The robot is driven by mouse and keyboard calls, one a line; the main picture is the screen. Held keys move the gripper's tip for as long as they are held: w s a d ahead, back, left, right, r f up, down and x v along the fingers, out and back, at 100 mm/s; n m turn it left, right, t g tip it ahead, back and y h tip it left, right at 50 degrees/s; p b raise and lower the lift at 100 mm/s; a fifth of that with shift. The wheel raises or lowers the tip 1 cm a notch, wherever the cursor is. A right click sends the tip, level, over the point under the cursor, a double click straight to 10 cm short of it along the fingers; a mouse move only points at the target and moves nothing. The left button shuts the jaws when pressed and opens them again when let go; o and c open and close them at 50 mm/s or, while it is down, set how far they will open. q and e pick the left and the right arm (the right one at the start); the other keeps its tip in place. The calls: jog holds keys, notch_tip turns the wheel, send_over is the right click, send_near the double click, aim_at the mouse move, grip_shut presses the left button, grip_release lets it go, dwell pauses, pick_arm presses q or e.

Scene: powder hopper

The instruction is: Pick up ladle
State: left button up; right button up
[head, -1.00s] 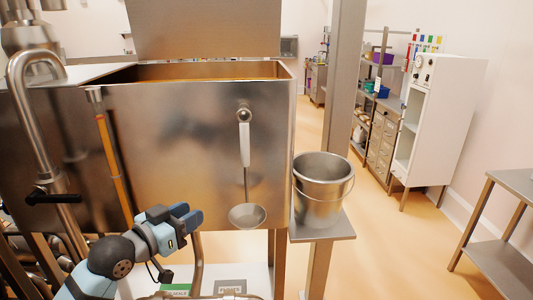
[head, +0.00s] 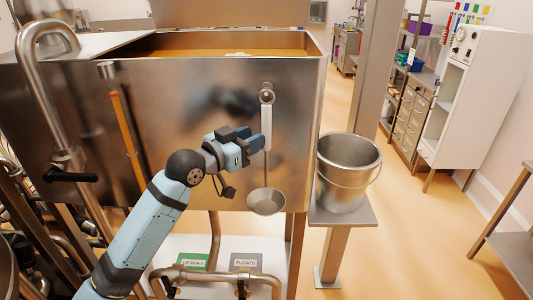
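The ladle (head: 266,130) hangs upright from a round hook (head: 267,92) on the front of the steel hopper (head: 200,90). It has a white handle, a thin metal stem and a round bowl at the bottom. My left gripper (head: 256,144) is beside the ladle, just left of the lower handle and upper stem. Its fingers point right, toward the ladle. I cannot tell whether they touch it or how far apart they are. My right gripper is not in view.
A steel bucket (head: 347,172) stands on a small shelf (head: 342,216) right of the hopper, beside a metal post (head: 374,75). Curved pipes (head: 48,90) stand at the left. Open floor lies to the right.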

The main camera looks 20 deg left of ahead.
aim_at(266, 149)
pick_arm(q)
jog(key=p+x, duration=0.1)
jog(key=x, duration=0.1)
jog(key=p+x, duration=0.1)
jog(key=x, duration=0.1)
jog(key=shift+w+d+f, duration=0.15)
jog(key=shift+w+f, duration=0.05)
jog(key=shift+w, duration=0.15)
jog(key=shift+w+d, duration=0.1)
jog(key=shift+w, duration=0.05)
grip_shut()
